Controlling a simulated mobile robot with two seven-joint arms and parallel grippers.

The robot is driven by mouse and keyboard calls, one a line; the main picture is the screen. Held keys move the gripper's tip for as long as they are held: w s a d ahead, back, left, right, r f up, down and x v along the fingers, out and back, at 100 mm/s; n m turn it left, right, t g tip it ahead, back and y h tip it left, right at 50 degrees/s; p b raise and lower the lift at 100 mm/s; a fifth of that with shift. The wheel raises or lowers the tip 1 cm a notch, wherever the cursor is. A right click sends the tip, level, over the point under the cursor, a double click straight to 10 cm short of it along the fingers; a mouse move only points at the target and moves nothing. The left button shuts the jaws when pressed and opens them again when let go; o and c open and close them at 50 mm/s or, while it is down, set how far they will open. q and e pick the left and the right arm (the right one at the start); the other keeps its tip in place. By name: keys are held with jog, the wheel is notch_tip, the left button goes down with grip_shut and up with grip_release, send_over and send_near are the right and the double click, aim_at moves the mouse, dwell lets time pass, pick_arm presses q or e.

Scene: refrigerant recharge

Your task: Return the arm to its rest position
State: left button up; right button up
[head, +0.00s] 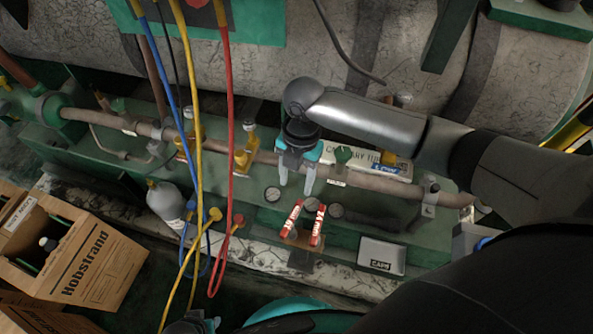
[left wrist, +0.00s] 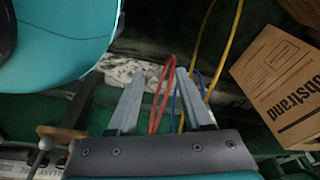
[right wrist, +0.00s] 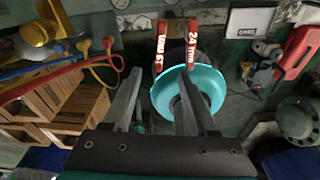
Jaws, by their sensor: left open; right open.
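My right arm reaches in from the right in the head view. Its gripper (head: 296,187) is open, points down and is empty, just above the red-labelled wrench pieces (head: 317,226) on the green bench. In the right wrist view my right gripper's (right wrist: 160,75) fingers are apart with nothing held, in front of a teal round part. My left gripper (left wrist: 158,72) shows in the left wrist view with its fingers apart and empty. The red hose (left wrist: 160,98) appears behind its fingers, apparently not held. In the head view only part of the left arm shows at the bottom edge.
Red, yellow and blue hoses (head: 229,130) hang left of the right gripper. A long pipe (head: 255,155) with valves and gauges runs behind. A CAPS box (head: 382,256) sits at the bench front. A Hobstrand carton (head: 85,268) with bottles stands lower left.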

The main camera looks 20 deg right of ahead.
pick_arm(q)
jog(key=shift+s+a+f, duration=0.3)
jog(key=shift+s+f, duration=0.05)
pick_arm(e)
jog(key=shift+d+r, duration=0.1)
jog(key=shift+r, duration=0.45)
